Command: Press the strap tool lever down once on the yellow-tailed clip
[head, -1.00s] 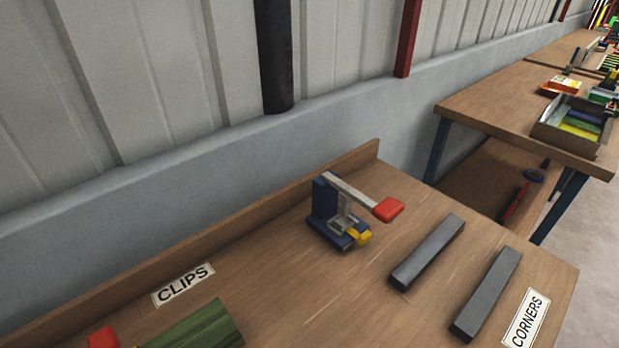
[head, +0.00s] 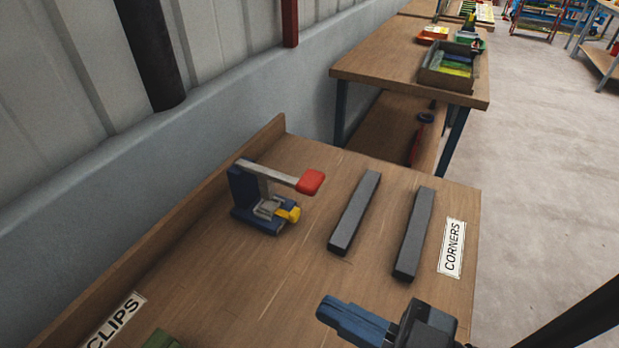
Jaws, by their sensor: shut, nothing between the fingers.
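The strap tool (head: 262,196) stands on the wooden bench near its back edge. It has a dark blue body and a light grey lever (head: 268,174) ending in a red grip (head: 310,182). The lever is raised above the base. A yellow tail (head: 289,213) sticks out at the right of the grey clip (head: 267,208) at the tool's base. My gripper (head: 335,312) is at the bottom of the head view, blue-fingered, shut and empty. It is nearer to me than the tool and well apart from it.
Two dark grey bars (head: 355,212) (head: 415,233) lie right of the tool, beside a CORNERS label (head: 452,247). A CLIPS label (head: 115,322) and a green object (head: 162,341) are at lower left. A raised ledge (head: 190,218) runs along the back. A second bench (head: 400,72) stands beyond.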

